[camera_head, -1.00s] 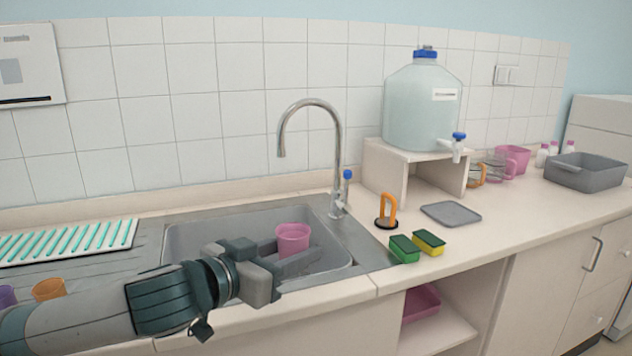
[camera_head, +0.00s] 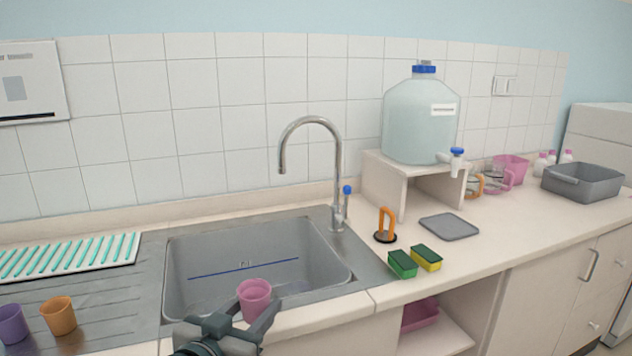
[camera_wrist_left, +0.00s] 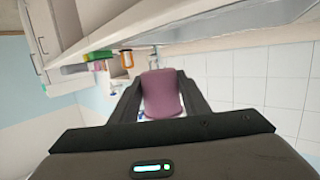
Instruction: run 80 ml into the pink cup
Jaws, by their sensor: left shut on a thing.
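The pink cup (camera_head: 254,298) is upright in the head view, in front of the sink's near edge. My left gripper (camera_head: 246,318) is shut on it. In the left wrist view the pink cup (camera_wrist_left: 161,94) sits between the two fingers of the left gripper (camera_wrist_left: 161,88). The large clear carboy (camera_head: 420,120) with a blue cap stands on a raised stand (camera_head: 385,180). Its spigot (camera_head: 456,163) with a blue knob points to the right front. My right gripper is not in view. The cup's inside is too small to judge.
The sink (camera_head: 255,255) has a curved tap (camera_head: 338,170) and a blue line on its wall. Green and yellow sponges (camera_head: 425,257), an orange-handled item (camera_head: 386,225) and a grey mat (camera_head: 449,227) lie right of it. Orange (camera_head: 59,316) and purple (camera_head: 11,324) cups stand left.

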